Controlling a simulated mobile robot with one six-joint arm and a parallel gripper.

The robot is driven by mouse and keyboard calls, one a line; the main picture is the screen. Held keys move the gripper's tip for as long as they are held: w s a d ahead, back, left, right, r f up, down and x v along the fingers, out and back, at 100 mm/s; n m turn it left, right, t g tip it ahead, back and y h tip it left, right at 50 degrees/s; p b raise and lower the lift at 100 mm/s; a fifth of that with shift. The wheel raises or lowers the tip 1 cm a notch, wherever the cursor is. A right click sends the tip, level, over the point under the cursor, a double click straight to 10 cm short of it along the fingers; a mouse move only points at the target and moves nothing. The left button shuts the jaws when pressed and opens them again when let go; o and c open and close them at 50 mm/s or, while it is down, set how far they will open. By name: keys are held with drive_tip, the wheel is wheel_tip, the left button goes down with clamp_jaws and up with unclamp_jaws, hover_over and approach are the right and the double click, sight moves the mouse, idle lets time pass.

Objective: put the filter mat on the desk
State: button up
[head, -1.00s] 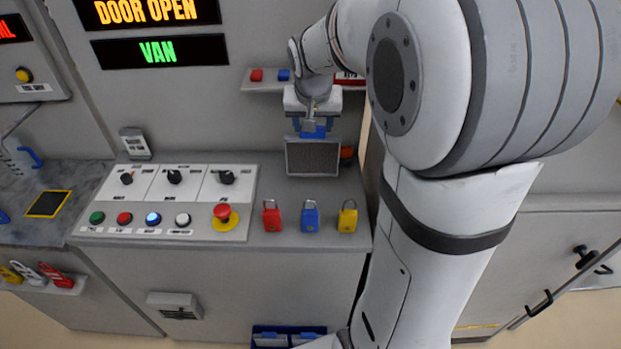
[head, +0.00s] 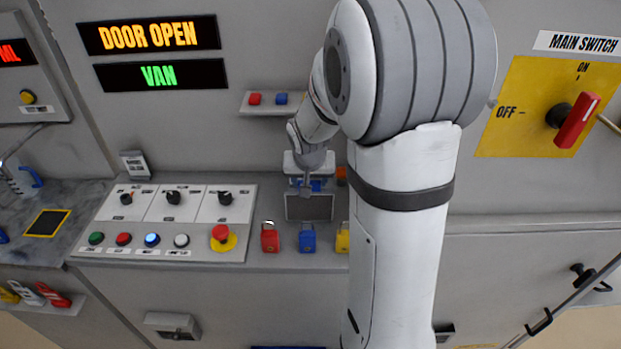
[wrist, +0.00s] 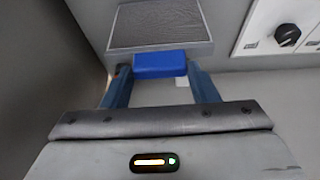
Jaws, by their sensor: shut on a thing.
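The filter mat is a dark grey mesh panel in a lighter frame with a blue grip tab. It shows in the head view (head: 310,207) and at the top of the wrist view (wrist: 158,24). My gripper (head: 309,186) is shut on its blue tab, seen between the blue fingers in the wrist view (wrist: 160,66). The mat hangs below the gripper, in front of the grey panel, behind the padlocks. I cannot tell whether its lower edge touches the desk. The grey desk (head: 258,215) carries the control panel and padlocks.
A red padlock (head: 270,238), a blue padlock (head: 307,238) and a yellow padlock (head: 342,238) stand along the desk's front. The control panel (head: 165,222) with a red emergency button (head: 222,235) is to the left. A small shelf (head: 272,109) is above.

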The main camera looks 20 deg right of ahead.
drive_tip(key=shift+f, duration=0.15)
drive_tip(key=o, duration=1.2)
drive_tip(key=b+v, duration=0.1)
drive_tip(key=v, duration=1.1)
drive_tip(key=s+a+n, duration=0.1)
drive_tip(key=s+a, duration=0.1)
drive_tip(key=s, duration=0.4)
drive_tip(key=s+a+f+n+y, duration=0.1)
drive_tip(key=s+a+n, duration=0.1)
drive_tip(key=s, duration=0.4)
drive_tip(key=s+a+n, duration=0.1)
drive_tip(key=s+a, duration=0.2)
drive_tip(key=s, duration=0.2)
drive_tip(key=shift+s+a+f+n+g+y, duration=0.2)
drive_tip(key=shift+s+a+n+g+y, duration=0.1)
drive_tip(key=shift+s+g+y, duration=0.1)
